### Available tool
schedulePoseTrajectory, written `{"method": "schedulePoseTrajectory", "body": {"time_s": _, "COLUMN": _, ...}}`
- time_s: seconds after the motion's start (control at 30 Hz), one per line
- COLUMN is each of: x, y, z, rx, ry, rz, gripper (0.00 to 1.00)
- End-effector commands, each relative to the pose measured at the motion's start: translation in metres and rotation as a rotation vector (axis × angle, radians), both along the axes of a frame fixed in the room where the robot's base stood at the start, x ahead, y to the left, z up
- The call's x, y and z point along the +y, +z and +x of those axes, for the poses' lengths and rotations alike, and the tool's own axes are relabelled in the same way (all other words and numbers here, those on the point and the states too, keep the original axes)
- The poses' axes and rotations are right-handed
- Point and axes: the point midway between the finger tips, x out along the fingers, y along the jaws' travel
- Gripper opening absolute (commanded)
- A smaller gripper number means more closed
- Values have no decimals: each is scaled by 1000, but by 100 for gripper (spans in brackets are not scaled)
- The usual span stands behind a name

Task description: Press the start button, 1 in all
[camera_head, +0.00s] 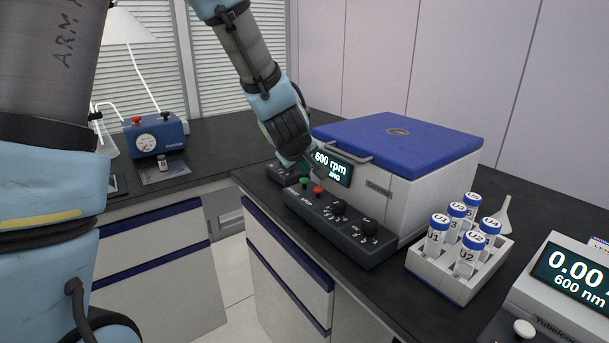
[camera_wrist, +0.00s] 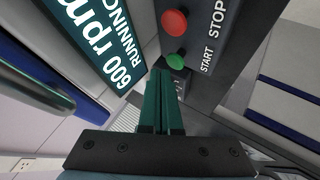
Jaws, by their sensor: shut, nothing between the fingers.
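The green start button (camera_head: 304,181) sits at the far left end of the dark control panel (camera_head: 345,229) on the front of the blue-lidded machine (camera_head: 397,150). In the wrist view the green button (camera_wrist: 176,61) is beside the word START, with the red stop button (camera_wrist: 174,22) next to it. My gripper (camera_wrist: 163,75) is shut and empty. Its green fingertips appear just short of the green button; I cannot tell whether they touch. The display (camera_wrist: 97,38) reads 600 rpm RUNNING. In the head view the fingers are largely hidden near the display.
A white rack (camera_head: 440,277) with several blue-capped tubes stands right of the panel. A meter (camera_head: 570,283) reading 0.00 is at the far right. A blue gauge box (camera_head: 155,138) stands on the left bench. The display (camera_head: 331,167) and lid handle are close to my gripper.

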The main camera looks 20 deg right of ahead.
Motion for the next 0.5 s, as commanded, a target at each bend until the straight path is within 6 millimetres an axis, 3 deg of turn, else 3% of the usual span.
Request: {"method": "schedulePoseTrajectory", "body": {"time_s": 0.5, "x": 0, "y": 12, "z": 0, "rx": -1, "ry": 0, "rz": -1, "gripper": 0}}
